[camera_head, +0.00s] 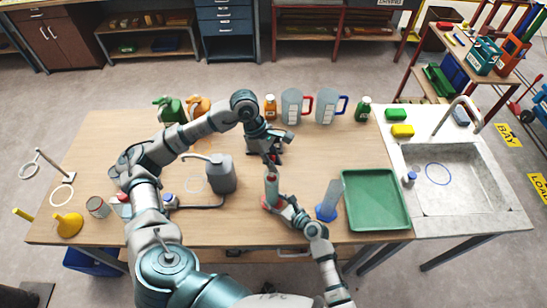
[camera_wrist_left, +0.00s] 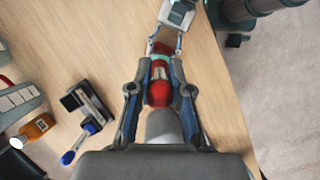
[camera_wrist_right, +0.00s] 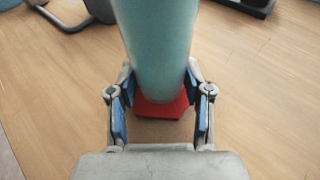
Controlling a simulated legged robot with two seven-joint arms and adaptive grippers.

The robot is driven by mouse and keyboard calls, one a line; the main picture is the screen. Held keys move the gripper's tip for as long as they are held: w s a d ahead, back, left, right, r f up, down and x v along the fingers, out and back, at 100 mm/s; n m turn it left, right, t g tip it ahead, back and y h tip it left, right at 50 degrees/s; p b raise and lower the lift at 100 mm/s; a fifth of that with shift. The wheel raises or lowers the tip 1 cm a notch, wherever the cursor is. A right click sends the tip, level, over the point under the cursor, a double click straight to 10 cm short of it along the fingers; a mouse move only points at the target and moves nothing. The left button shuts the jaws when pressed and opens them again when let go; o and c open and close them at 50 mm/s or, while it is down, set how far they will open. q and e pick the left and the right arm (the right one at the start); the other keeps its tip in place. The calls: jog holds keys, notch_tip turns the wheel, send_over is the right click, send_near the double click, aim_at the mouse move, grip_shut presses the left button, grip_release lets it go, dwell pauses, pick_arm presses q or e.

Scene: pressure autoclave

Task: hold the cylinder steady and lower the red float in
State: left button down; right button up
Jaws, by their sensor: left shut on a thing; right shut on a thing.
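The cylinder (camera_head: 271,188) stands upright on the wooden table with a red base (camera_wrist_right: 162,108). Its pale teal wall (camera_wrist_right: 155,45) fills the upper middle of the right wrist view. My right gripper (camera_head: 277,204) is shut around the cylinder low down, just above its base; its fingers (camera_wrist_right: 160,100) show on both sides of the wall. My left gripper (camera_head: 272,157) is above the cylinder, pointing down. It is shut on the red float (camera_wrist_left: 158,92), which lines up with the cylinder's mouth. I cannot tell whether the float's lower end is inside the mouth.
A blue-based cylinder (camera_head: 329,202) and a green tray (camera_head: 376,228) are to the right. A grey jug (camera_head: 222,175) stands to the left. Two measuring pitchers (camera_head: 292,106) and several bottles line the back edge. A sink (camera_head: 455,185) adjoins the table's right side.

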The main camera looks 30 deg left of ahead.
pick_arm(q)
jog(key=shift+f, duration=1.85)
pick_arm(e)
jog(key=shift+s+f, duration=0.1)
jog(key=shift+f, duration=0.1)
pick_arm(q)
jog(key=c, duration=1)
grip_release()
jog(key=shift+r, duration=0.1)
jog(key=v, duration=1.1)
jog(key=shift+a+r, duration=0.25)
jog(key=shift+r, duration=0.1)
